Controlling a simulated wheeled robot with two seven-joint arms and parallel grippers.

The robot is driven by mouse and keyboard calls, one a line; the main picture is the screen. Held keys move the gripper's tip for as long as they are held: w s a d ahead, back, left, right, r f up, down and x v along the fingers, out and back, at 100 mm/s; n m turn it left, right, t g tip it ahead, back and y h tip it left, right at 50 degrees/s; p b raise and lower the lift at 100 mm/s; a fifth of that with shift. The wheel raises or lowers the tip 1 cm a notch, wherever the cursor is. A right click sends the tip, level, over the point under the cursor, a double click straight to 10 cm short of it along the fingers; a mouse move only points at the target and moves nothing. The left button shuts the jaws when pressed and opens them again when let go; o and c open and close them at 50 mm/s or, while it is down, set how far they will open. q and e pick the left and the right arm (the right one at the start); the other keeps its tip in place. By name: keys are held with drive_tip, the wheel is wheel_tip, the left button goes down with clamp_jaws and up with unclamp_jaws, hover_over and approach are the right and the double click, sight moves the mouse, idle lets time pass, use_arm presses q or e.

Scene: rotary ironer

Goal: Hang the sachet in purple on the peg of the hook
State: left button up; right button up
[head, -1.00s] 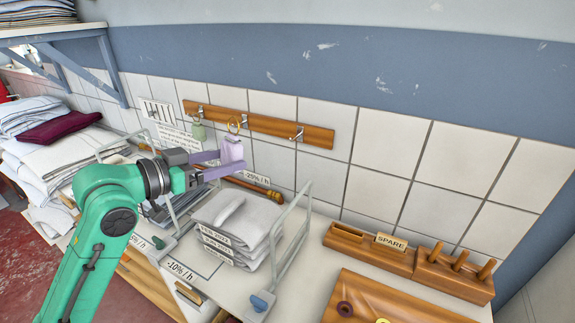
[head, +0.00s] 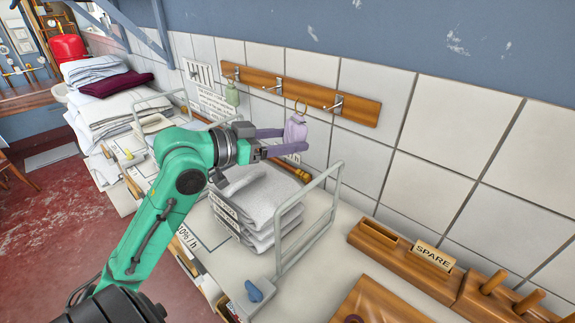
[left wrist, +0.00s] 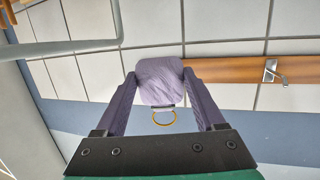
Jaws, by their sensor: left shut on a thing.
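The purple sachet (head: 295,131) has a brass ring (head: 300,107) at its top. My left gripper (head: 287,140) is shut on the sachet's body and holds it upright in front of the wall. In the left wrist view the sachet (left wrist: 160,82) sits between both fingers, with its ring clear of them. The wooden hook rail (head: 310,94) is on the wall behind. The ring appears between the middle hook (head: 279,87) and the right hook (head: 336,104), on neither peg. The right hook also shows in the left wrist view (left wrist: 270,72). My right gripper is out of view.
A green sachet (head: 232,94) hangs from the rail's left hook. Below my gripper are folded grey linens (head: 262,205) and a pale metal frame (head: 334,205). A wooden SPARE holder (head: 400,250) stands at the right. The wall right of the rail is clear.

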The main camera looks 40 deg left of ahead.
use_arm(q)
drive_tip(key=shift+w+d+f+b, duration=0.15)
drive_tip(key=shift+f+b, duration=0.3)
drive_tip(key=shift+f, duration=0.8)
drive_tip(key=shift+w, duration=0.2)
drive_tip(key=shift+w+r+p, duration=0.2)
drive_tip(key=shift+r+p, duration=0.05)
drive_tip(key=shift+p, duration=0.15)
drive_tip(key=shift+w+d+p, duration=0.1)
drive_tip(key=shift+w+p, duration=0.35)
drive_tip(key=shift+w, duration=0.1)
drive_tip(key=w+d+f+p, duration=0.1)
drive_tip(key=w+f+p, duration=0.1)
drive_tip(key=w, duration=0.6)
drive_tip(key=shift+w+f, duration=0.2)
drive_tip(key=shift+w, duration=0.05)
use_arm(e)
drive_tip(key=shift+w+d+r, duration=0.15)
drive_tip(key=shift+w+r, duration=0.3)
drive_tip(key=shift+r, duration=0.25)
use_arm(q)
drive_tip(key=shift+d, duration=0.1)
